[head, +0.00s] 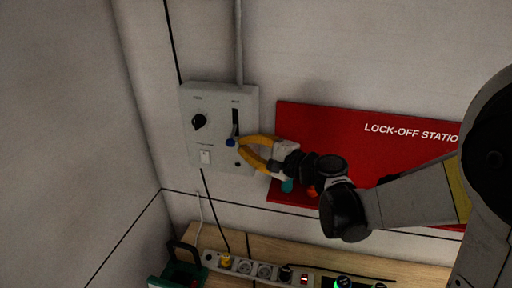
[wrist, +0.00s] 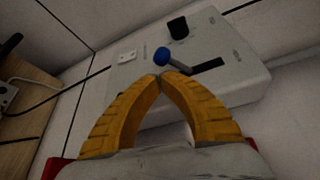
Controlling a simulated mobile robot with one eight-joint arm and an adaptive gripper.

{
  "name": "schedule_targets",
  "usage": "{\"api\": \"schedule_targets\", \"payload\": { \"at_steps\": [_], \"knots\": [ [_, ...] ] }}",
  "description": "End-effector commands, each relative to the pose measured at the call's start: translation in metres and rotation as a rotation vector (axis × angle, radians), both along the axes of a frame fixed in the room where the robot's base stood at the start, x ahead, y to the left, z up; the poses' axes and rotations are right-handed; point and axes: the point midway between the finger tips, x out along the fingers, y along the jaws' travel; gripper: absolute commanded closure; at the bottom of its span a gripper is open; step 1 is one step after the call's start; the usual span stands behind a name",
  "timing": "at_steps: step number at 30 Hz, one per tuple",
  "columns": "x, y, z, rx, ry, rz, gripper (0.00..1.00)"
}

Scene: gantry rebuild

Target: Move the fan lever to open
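The grey control box (head: 220,160) is fixed to the wall, and it also shows in the wrist view (wrist: 225,85). Its fan lever has a blue ball end (head: 231,142) and stands at the lower end of a dark vertical slot (head: 235,117). In the wrist view the blue ball (wrist: 161,56) is just beyond my fingertips, with the stalk running right to the slot (wrist: 208,66). My gripper (head: 239,145) has curved yellow fingers whose tips meet close beside the ball. In the wrist view the tips (wrist: 163,77) look closed with nothing between them. Whether they touch the lever is unclear.
The box also carries a black knob (head: 199,121) and a white rocker switch (head: 205,157). A red lock-off board (head: 330,125) hangs at right behind my arm. Below, a wooden bench (head: 290,251) holds a power strip (head: 245,266) and a green container (head: 178,276).

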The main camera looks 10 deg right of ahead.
Motion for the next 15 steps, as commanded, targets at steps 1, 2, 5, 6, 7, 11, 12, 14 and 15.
{"api": "schedule_targets", "payload": {
  "at_steps": [1, 2, 5, 6, 7, 11, 12, 14, 15],
  "knots": [
    [0.0050, 0.0047, -0.0002, 0.000, 0.000, 0.001, 1.00],
    [0.0071, 0.0069, -0.0006, 0.000, 0.000, 0.002, 1.00],
    [0.0123, 0.0117, -0.0017, 0.000, 0.000, 0.001, 1.00],
    [0.0137, 0.0127, -0.0020, 0.000, 0.000, 0.000, 1.00],
    [0.0143, 0.0132, -0.0022, 0.000, 0.000, 0.000, 1.00],
    [0.0149, 0.0137, -0.0025, 0.000, 0.000, -0.001, 1.00],
    [0.0149, 0.0137, -0.0025, 0.000, 0.000, -0.001, 1.00],
    [0.0149, 0.0136, -0.0025, 0.000, 0.000, -0.001, 1.00],
    [0.0148, 0.0135, -0.0025, 0.000, 0.000, -0.001, 1.00]
  ]
}}
